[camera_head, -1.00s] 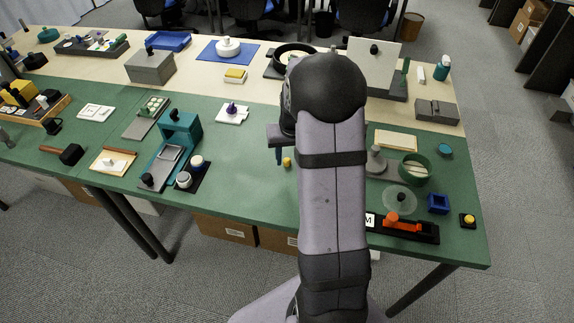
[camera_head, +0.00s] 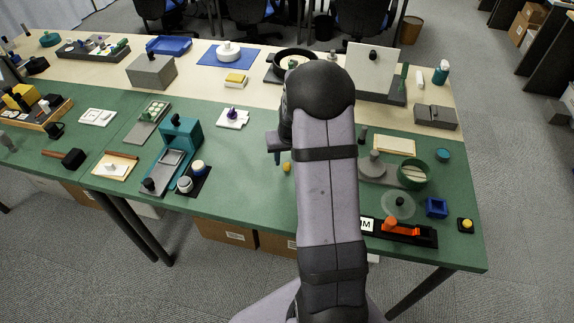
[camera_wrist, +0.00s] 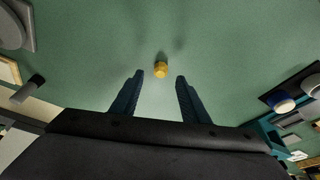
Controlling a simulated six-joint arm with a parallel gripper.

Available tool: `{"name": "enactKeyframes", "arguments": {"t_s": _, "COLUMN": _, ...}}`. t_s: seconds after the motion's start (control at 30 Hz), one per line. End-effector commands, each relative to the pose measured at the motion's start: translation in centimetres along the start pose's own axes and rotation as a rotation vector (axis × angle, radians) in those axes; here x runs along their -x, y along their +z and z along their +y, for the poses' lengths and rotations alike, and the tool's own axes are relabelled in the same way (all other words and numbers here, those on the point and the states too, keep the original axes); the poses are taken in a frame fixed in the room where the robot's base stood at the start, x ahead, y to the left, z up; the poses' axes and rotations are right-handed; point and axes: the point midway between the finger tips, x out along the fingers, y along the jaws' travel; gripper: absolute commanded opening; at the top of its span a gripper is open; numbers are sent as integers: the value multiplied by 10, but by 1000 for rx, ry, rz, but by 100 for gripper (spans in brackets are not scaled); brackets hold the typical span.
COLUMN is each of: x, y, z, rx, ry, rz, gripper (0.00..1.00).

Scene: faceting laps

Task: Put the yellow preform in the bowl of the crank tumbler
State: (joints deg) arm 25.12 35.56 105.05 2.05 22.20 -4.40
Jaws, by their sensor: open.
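The yellow preform (camera_head: 287,167) is a small yellow piece on the green mat, just left of my arm. In the wrist view the preform (camera_wrist: 161,69) stands ahead of my gripper (camera_wrist: 160,82), roughly centred between the two dark blue fingers. The fingers are apart and empty. In the head view my gripper (camera_head: 279,157) is partly hidden by my arm and appears close to the preform. A green round bowl (camera_head: 414,175) at the right, beside a grey base with a post, may be the crank tumbler's bowl; I cannot tell for certain.
A black round pan (camera_head: 294,60) stands behind my arm. A teal press-like tool (camera_head: 181,132) and a dark tray with jars (camera_head: 194,180) are to the left. An orange-handled tool (camera_head: 400,228) lies front right. The mat around the preform is clear.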

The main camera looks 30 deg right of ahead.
Motion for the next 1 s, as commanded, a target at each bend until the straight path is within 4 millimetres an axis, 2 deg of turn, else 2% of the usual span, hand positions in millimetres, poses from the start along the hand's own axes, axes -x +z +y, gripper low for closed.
{"name": "enactKeyframes", "arguments": {"t_s": 0.33, "x": -33, "y": 2, "z": -1, "rx": 0, "ry": 0, "rz": -2, "gripper": 41}}
{"name": "enactKeyframes", "arguments": {"t_s": 0.67, "x": -37, "y": 2, "z": -1, "rx": 0, "ry": 0, "rz": 0, "gripper": 41}}
{"name": "enactKeyframes", "arguments": {"t_s": 0.7, "x": -37, "y": 2, "z": -1, "rx": 0, "ry": 0, "rz": 0, "gripper": 37}}
{"name": "enactKeyframes", "arguments": {"t_s": 0.87, "x": -37, "y": 2, "z": -1, "rx": 0, "ry": 0, "rz": 0, "gripper": 0}}
{"name": "enactKeyframes", "arguments": {"t_s": 1.0, "x": -37, "y": 2, "z": -1, "rx": 0, "ry": 0, "rz": 0, "gripper": 0}}
